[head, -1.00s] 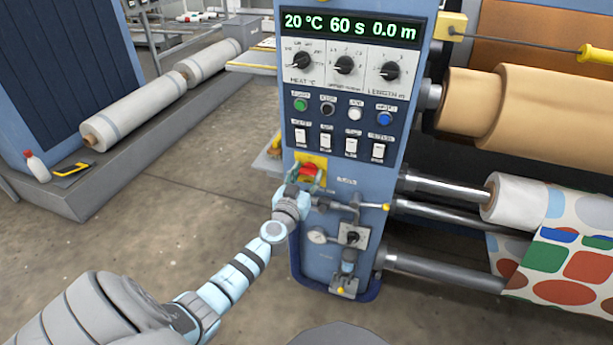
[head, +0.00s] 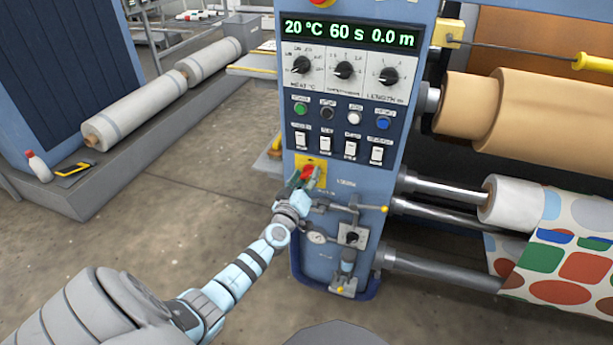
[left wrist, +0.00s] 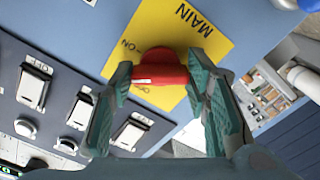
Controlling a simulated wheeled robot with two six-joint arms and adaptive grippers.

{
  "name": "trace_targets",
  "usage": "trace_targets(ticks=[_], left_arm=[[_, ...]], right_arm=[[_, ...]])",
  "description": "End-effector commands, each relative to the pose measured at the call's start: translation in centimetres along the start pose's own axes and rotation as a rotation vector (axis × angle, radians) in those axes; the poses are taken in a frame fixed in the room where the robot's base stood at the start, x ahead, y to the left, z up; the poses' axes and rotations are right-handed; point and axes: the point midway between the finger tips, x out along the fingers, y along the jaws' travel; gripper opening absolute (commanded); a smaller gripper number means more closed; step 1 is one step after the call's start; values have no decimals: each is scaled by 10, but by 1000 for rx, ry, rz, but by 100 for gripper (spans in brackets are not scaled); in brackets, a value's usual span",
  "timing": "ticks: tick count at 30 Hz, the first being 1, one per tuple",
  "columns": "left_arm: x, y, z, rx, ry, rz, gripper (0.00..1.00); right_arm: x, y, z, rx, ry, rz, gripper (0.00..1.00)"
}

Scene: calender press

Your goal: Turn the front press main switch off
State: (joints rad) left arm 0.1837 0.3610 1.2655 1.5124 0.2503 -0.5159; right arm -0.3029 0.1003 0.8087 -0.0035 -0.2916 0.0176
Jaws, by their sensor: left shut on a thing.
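The main switch (left wrist: 160,68) is a red rotary handle on a yellow plate (left wrist: 205,33) lettered MAIN, with ON and OFF marks. In the head view the red handle (head: 308,172) sits low on the blue front of the press column (head: 335,185). My left gripper (left wrist: 160,80) is shut on the red handle, one green finger at each end. It also shows in the head view (head: 303,180). The handle's pointing relative to ON and OFF is partly hidden by the fingers. My right gripper is not in view.
Above the switch are white rocker switches (head: 338,148), coloured buttons, dials and a lit display (head: 350,35) reading 20 °C 60 s 0.0 m. A gauge (head: 317,237) and valve pipes lie just below right. Rollers (head: 450,190) stand at right.

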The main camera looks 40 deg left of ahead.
Motion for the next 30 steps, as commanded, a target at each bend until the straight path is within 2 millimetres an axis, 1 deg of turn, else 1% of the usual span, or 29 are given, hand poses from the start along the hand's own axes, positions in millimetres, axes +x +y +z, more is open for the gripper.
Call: trace_targets(ticks=[9, 21, 30], left_arm=[[-1, 0, 1, -298, -3, -1, 15], [-1, -1, 2, -668, -3, -3, 15], [-1, -1, 2, -865, -2, -3, 15]], right_arm=[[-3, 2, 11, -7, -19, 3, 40], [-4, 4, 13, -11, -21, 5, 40], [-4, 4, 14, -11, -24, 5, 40]])
